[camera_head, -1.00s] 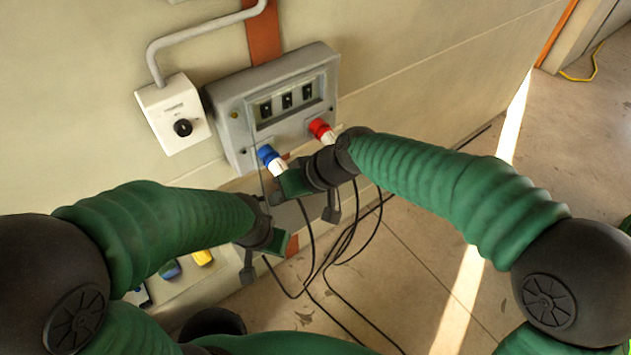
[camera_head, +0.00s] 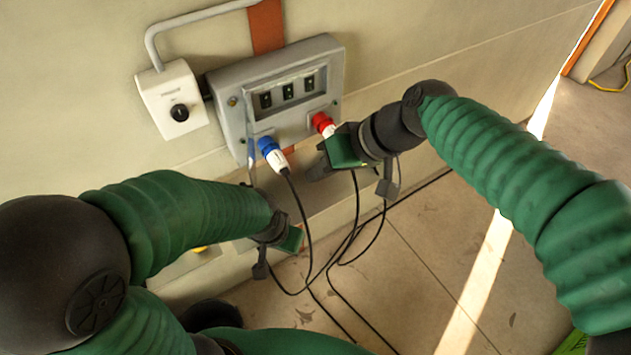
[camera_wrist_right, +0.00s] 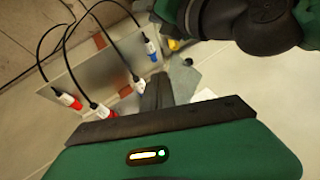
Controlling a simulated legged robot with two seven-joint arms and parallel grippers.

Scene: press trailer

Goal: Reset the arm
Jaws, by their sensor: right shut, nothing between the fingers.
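My right arm comes in from the right in the head view. Its gripper (camera_head: 319,165) is shut and empty, in front of the lower right of the grey socket box, near the red plug (camera_head: 322,124). I cannot tell whether it touches anything. In the right wrist view its dark fingers (camera_wrist_right: 156,90) lie together. My left gripper (camera_head: 290,238) is low in front of the wall at left centre; its fingers are hidden, so I cannot tell its opening. The blue plug (camera_head: 270,152) sits in the box between the two grippers, with a black cable hanging down.
The grey socket box (camera_head: 222,95) with several dark switches is on the wall. A white switch box (camera_head: 160,92) with a black knob is to its left. Black cables (camera_head: 325,265) hang to the floor. Bare floor (camera_head: 415,240) lies at the right.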

